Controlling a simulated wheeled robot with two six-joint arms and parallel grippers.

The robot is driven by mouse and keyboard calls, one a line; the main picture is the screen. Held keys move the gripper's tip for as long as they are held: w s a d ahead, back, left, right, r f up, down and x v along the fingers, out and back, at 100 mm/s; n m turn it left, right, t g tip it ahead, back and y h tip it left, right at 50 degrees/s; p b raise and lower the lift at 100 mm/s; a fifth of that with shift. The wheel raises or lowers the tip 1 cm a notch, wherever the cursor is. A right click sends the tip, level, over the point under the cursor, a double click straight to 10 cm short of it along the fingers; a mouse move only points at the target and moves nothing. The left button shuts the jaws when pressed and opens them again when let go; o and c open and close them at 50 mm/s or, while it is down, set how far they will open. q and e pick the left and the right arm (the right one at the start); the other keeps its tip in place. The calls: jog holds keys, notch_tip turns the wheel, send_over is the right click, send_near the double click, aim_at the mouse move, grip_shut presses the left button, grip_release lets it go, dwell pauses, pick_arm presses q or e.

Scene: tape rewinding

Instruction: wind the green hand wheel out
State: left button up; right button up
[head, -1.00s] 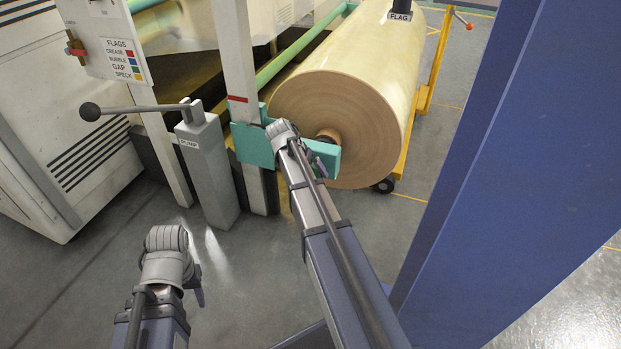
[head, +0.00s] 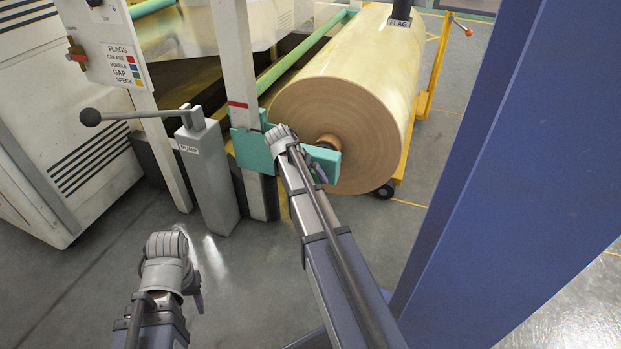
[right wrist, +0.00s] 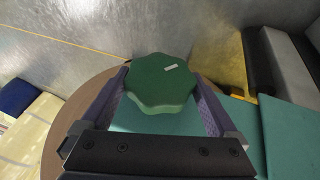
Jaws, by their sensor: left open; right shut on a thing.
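The green hand wheel (right wrist: 160,86) is a lobed dark green knob with a small pale mark on its face. It shows in the right wrist view, between the two fingers of my right gripper (right wrist: 163,98), which is shut on it. In the head view my right wrist covers the wheel at the teal bracket (head: 255,151), beside the end of the big roll; the right gripper (head: 314,166) shows only in part. My left gripper (head: 197,288) is open, low at the left over bare floor, with its fingers mostly hidden.
A large tan roll (head: 345,120) sits behind the bracket, near a yellow wheeled frame (head: 424,105). A grey pump post (head: 208,170) with a black-knobbed lever (head: 130,115) stands left of the bracket. A flag panel (head: 120,62) hangs upper left. Floor near my left gripper is clear.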

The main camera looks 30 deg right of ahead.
jog(key=shift+w+f+g+h+b, duration=0.15)
jog(key=shift+f+g+h+b, duration=0.05)
jog(key=shift+g+h+b, duration=0.4)
jog(key=shift+a+f+n+g+h+b, duration=0.1)
jog(key=shift+n+g+h+b, duration=0.45)
jog(key=shift+b, duration=0.55)
jog(key=shift+g+h+b, duration=0.75)
jog(key=shift+g+b, duration=0.1)
jog(key=shift+b, duration=0.35)
jog(key=shift+r+h+b, duration=0.2)
jog(key=shift+h+b, duration=0.1)
jog(key=shift+b, duration=0.1)
jog(key=o, duration=1)
jog(key=shift+r, duration=0.1)
